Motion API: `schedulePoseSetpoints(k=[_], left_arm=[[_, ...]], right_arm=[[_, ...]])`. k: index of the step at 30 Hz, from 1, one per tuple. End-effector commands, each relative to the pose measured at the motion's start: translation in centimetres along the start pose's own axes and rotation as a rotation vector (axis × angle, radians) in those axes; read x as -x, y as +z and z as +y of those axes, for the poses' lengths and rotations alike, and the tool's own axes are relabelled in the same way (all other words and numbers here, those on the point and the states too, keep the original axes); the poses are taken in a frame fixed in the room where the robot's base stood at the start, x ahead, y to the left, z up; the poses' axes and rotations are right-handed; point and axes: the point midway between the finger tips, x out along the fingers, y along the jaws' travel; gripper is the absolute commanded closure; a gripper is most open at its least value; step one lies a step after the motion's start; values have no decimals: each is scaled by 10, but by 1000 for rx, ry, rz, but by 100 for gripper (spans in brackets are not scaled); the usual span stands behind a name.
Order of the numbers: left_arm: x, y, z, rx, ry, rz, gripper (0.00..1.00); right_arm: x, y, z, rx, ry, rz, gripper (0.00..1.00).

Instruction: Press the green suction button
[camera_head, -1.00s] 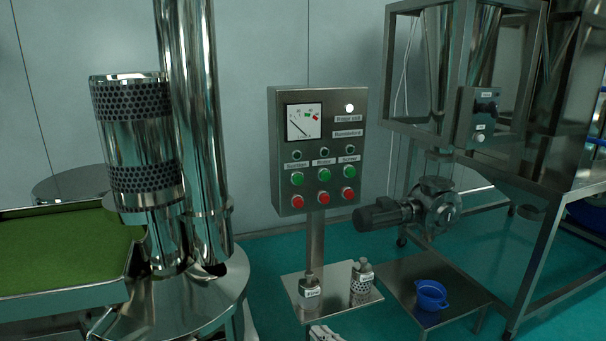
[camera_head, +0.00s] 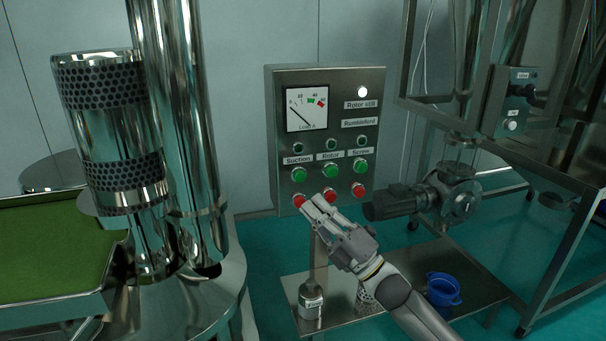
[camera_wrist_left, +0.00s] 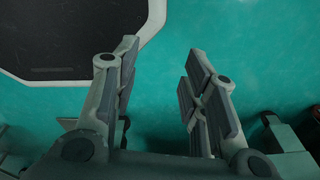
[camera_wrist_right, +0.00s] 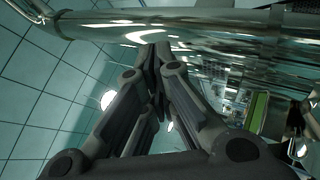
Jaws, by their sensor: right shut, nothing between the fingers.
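The green suction button (camera_head: 299,174) is the left one of three green buttons on the grey control panel (camera_head: 370,90), under the label "Suction". It is in plain view in the head view. My right gripper (camera_head: 308,203) is shut and empty. In the picture its fingertips are just below the green suction button and beside the red button (camera_head: 299,200) under it, partly overlapping that one; I cannot tell how far they are from the panel. Its closed fingers also show in the right wrist view (camera_wrist_right: 158,50). My left gripper (camera_wrist_left: 163,48) is open and empty above the teal floor.
The green rotor button (camera_head: 330,170) and screw button (camera_head: 360,166) sit close to the right, with red buttons below. A tall shiny pipe (camera_head: 180,130) stands left of the panel. A motor (camera_head: 405,202) and steel frame (camera_head: 465,120) stand right. A blue cup (camera_head: 442,289) sits below.

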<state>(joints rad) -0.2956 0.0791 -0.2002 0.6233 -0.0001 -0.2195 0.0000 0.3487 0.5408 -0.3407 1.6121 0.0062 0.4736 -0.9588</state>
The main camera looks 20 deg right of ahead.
Motion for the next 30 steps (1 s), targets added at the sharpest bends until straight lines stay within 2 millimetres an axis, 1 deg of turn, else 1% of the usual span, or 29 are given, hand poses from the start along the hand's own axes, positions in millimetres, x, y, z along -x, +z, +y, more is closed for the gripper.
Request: schedulePoseSetpoints(k=[7, 11, 17, 24, 27, 30], left_arm=[[0, 10, 1, 0, 1, -14, 60], [-3, 12, 1, 0, 1, -17, 60], [-14, 12, 1, 0, 1, -16, 60], [-30, 10, 1, 0, 0, -10, 60], [-40, 8, 1, 0, 0, -7, 60], [-46, 8, 0, 0, 0, -5, 60]], right_arm=[[0, 0, -1, -1, -1, -1, 100], [-2, 3, -4, -1, -1, -1, 100], [-17, 14, -16, 0, 1, -2, 100], [-41, 31, -34, 0, 0, -2, 100], [-48, 37, -41, -1, 0, -2, 100], [-54, 41, -44, -1, -1, -1, 100]])
